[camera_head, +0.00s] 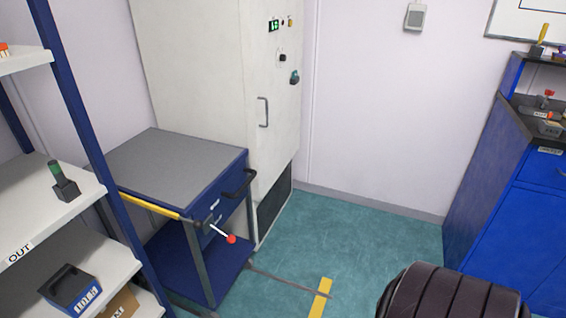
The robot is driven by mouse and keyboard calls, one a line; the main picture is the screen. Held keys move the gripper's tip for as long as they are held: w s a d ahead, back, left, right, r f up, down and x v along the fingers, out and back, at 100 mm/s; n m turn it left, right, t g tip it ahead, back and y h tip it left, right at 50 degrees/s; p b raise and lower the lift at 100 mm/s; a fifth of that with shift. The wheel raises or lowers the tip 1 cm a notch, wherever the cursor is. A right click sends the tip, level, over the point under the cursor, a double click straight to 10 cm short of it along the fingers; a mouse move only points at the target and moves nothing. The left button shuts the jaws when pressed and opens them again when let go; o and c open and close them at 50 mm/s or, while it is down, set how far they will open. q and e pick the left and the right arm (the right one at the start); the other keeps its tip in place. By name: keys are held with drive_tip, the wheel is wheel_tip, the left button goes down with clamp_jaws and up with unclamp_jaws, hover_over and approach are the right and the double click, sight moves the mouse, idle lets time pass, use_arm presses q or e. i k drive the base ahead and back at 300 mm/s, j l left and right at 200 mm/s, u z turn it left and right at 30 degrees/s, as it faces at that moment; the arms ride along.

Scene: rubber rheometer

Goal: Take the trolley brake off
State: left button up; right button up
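The trolley (215,170) is blue with a grey top and a lower blue shelf. It stands in front of the tall white cabinet. A yellow rail (150,207) runs along its near left edge, and a black handle (240,184) sits at its right side. A brake lever (222,233) with a red knob (231,239) sticks out from the front, pointing down and right. The trolley's wheels are not clearly visible. Neither of my grippers is in view.
A white-shelved rack (40,203) with a blue post stands close on the left. The tall white cabinet (205,70) is behind the trolley. A blue workbench (520,215) is at the right.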

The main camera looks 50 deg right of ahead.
sight(231, 239)
drive_tip(key=z, duration=1.1)
